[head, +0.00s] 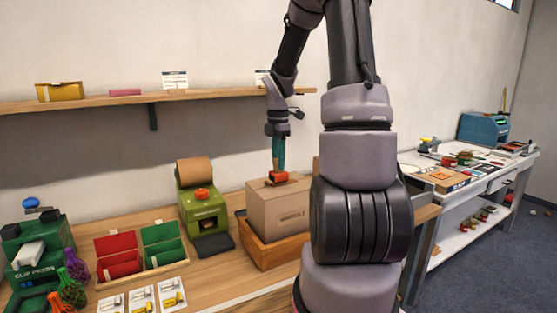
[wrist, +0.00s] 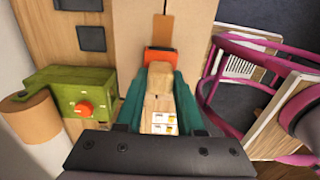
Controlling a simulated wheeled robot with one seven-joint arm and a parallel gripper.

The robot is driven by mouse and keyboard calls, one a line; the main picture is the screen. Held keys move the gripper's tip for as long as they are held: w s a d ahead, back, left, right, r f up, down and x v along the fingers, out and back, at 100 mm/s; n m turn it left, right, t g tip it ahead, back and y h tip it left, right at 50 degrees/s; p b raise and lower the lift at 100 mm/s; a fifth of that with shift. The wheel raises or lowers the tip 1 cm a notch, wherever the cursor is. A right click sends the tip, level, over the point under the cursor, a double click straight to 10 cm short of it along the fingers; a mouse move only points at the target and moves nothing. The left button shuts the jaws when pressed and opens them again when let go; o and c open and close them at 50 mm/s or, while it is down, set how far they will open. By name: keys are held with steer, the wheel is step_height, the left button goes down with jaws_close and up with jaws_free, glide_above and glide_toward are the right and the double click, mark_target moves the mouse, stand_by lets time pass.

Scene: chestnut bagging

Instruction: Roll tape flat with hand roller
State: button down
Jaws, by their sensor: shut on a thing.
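A cardboard box (head: 280,212) stands closed on the bench. A brown tape strip (wrist: 162,30) lies along the seam of its top in the wrist view, running away from the roller. My gripper (head: 278,163) points down over the box top; its teal fingers are shut on the hand roller. In the wrist view the roller's wooden handle (wrist: 158,90) sits between the fingers, and its orange-red head (wrist: 160,54) is at the near end of the visible tape. The roller (head: 277,177) appears at the box top; exact contact is hard to tell. Tape beneath it is hidden.
The box sits in a wooden tray (head: 268,254). A green tape dispenser (head: 202,212) stands close to its left. Further left are red and green bins (head: 118,255) and a dark green press (head: 35,250). A shelf (head: 215,95) runs along the wall behind.

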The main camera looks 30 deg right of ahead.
steer(key=shift+f, duration=0.45)
stand_by(0.9)
steer(key=shift+d, duration=0.15)
steer(key=shift+w+d, duration=0.1)
steer(key=shift+d, duration=2.9)
steer(key=shift+a, duration=0.15)
